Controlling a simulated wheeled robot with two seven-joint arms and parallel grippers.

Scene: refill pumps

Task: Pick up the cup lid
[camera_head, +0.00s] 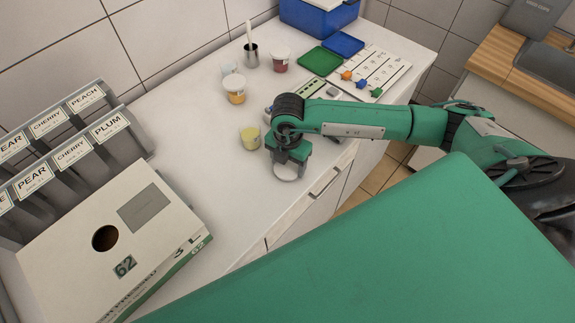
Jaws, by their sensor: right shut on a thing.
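My right gripper (289,164) points down over the front part of the white counter, near its edge. It is shut on a pale round thing (288,176), which looks like the cup lid. Most of the lid is hidden by the gripper, and I cannot tell whether it touches the counter. A clear cup with yellow contents (250,139) stands just left of the gripper. My left gripper is not in view.
An orange-filled cup (235,93), a red-filled cup (281,64) and a steel pot (251,56) stand farther back. Green (320,58) and blue (343,44) trays lie behind my right arm. A big box marked 62 (75,250) and labelled racks (72,150) fill the left.

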